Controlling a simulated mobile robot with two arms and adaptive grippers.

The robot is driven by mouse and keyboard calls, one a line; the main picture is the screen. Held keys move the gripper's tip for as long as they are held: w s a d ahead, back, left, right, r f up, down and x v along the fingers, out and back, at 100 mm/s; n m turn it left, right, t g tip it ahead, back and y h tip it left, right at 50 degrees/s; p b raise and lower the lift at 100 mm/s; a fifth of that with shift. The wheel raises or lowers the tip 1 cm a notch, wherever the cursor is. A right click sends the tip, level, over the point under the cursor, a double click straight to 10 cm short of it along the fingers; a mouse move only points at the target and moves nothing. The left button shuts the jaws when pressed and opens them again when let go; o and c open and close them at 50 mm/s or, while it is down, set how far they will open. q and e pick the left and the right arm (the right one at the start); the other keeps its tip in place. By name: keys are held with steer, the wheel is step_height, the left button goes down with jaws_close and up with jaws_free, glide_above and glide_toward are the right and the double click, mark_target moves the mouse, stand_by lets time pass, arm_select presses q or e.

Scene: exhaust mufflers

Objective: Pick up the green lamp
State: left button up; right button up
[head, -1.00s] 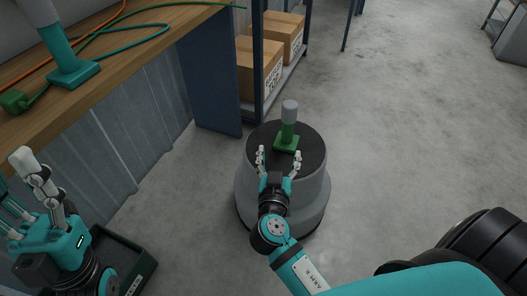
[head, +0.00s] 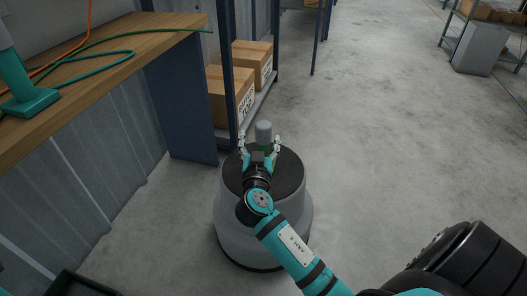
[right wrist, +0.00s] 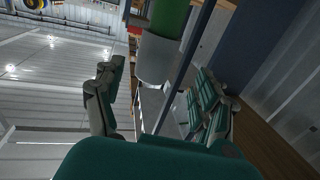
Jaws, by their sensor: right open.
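My left gripper is out of view.
A wooden workbench (head: 150,38) at the left holds a teal lamp-like object (head: 30,100) and orange and green cables. A shelf with cardboard boxes (head: 228,102) stands behind the stand. The concrete floor to the right is largely clear.

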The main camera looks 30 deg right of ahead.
mark_target(263, 135)
steer(key=x, duration=0.2)
steer(key=b+x, duration=0.1)
steer(key=x, duration=0.2)
steer(key=shift+s+d+r, duration=0.1)
steer(key=shift+s+d, duration=0.05)
steer(key=shift+d, duration=0.25)
jaws_close()
